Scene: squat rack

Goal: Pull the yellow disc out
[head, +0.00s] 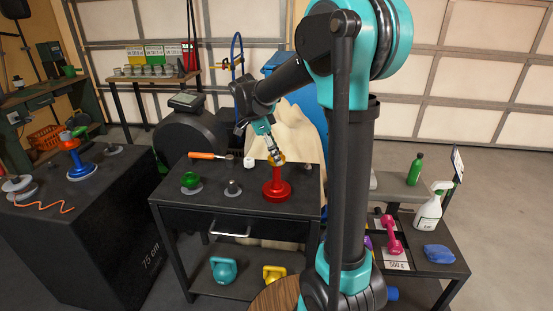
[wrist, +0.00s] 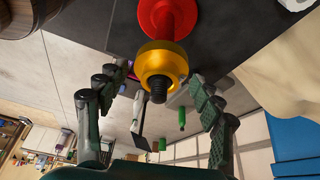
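The yellow disc (wrist: 160,58) sits at the top of a red stand (head: 277,188) with a wide round base, on the dark table. A dark threaded stud (wrist: 158,90) sticks out of the disc's centre. In the head view, the yellow disc (head: 281,158) is partly hidden by my gripper (head: 274,157), which is right at the stand's top. In the wrist view, my gripper (wrist: 155,84) is open, one finger on each side of the disc, with visible gaps between fingers and disc.
On the same table (head: 225,207) are a green weight (head: 190,180), a grey weight (head: 233,188), an orange-handled tool (head: 206,155) and a white roll (head: 249,162). Kettlebells (head: 223,269) sit on its lower shelf. A lower table at right holds a spray bottle (head: 428,214) and pink dumbbell (head: 392,235).

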